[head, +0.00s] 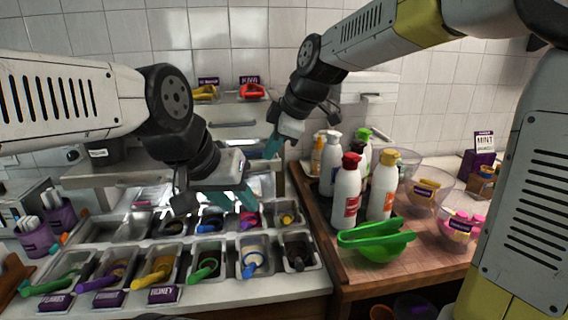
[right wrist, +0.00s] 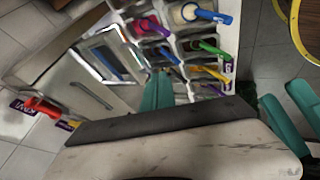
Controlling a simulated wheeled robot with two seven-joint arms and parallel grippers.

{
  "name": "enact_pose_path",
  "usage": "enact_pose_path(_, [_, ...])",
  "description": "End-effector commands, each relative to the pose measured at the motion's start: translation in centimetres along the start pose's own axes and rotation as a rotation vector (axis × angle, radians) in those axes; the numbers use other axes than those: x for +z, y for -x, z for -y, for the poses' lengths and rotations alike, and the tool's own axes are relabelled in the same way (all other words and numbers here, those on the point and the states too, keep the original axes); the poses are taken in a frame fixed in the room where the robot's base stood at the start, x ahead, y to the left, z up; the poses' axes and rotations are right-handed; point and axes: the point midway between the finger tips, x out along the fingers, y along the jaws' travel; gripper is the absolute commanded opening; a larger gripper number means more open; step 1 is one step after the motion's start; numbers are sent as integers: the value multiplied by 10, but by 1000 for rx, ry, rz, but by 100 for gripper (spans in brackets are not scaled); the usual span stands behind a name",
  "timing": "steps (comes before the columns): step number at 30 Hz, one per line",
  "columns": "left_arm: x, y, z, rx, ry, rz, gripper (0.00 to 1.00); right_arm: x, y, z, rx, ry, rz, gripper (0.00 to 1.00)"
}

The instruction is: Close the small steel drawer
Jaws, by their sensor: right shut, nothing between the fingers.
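The steel drawer unit (head: 230,108) stands against the back wall, with a bar handle on its front; it also shows in the right wrist view (right wrist: 70,85). Below that handle is a framed steel opening (right wrist: 112,55), which looks like the small drawer. My left arm partly covers it in the head view, and I cannot tell how far out it is. My right gripper (head: 273,147) is shut and empty, in front of the unit's right side; its teal fingers (right wrist: 157,92) point toward the unit. My left gripper (head: 237,197) is open and empty, low over the topping pans.
Steel topping pans (head: 205,265) with coloured scoops fill the front counter. On the right, a wooden board (head: 325,235) holds several sauce bottles (head: 346,190), a green tool (head: 376,238) and clear bowls (head: 424,192). Scoops (head: 252,91) lie on the unit's top.

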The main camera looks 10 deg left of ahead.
Motion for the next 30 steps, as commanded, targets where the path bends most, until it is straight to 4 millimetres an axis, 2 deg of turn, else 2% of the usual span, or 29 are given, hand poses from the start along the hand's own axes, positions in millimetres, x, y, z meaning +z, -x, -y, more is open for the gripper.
enact_pose_path(5, [0, 0, 0, 0, 0, 0, 36, 0, -26, 2, -5, 0, 1, 0])
enact_pose_path(15, [0, 0, 0, 0, 0, 0, 36, 1, -98, 2, -4, -1, 2, 0])
enact_pose_path(21, [0, 0, 0, 0, 0, 0, 36, 3, -113, -23, 0, -2, 1, 0])
enact_pose_path(30, [0, 0, 0, 0, 0, 0, 36, 4, -119, -32, 1, -3, 1, 0])
